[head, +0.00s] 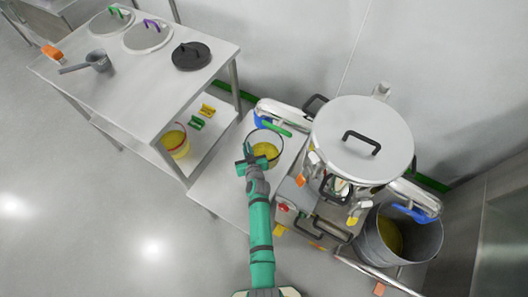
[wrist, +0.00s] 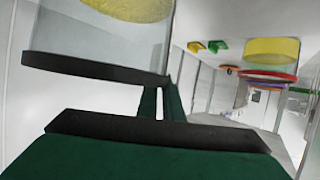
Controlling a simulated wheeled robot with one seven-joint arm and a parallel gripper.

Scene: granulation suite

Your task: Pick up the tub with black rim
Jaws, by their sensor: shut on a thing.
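The tub with black rim (head: 266,150) is clear-walled with yellow contents and is at the low steel table beside the large machine. Its dark rim and clear wall fill the upper left of the wrist view (wrist: 98,72), where the scene appears upside down. My gripper (head: 249,161) is at the near left side of the tub, shut on its rim or wall. In the wrist view, the green fingers (wrist: 160,105) are close together beside the rim. I cannot tell whether the tub's base touches the table.
A red-rimmed tub (head: 175,143) and yellow and green clips (head: 197,123) sit on the lower shelf at left. Lids and a grey scoop (head: 98,62) lie on the upper table. The large lidded vessel (head: 362,140) crowds the right, with a steel bin (head: 398,237) below.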

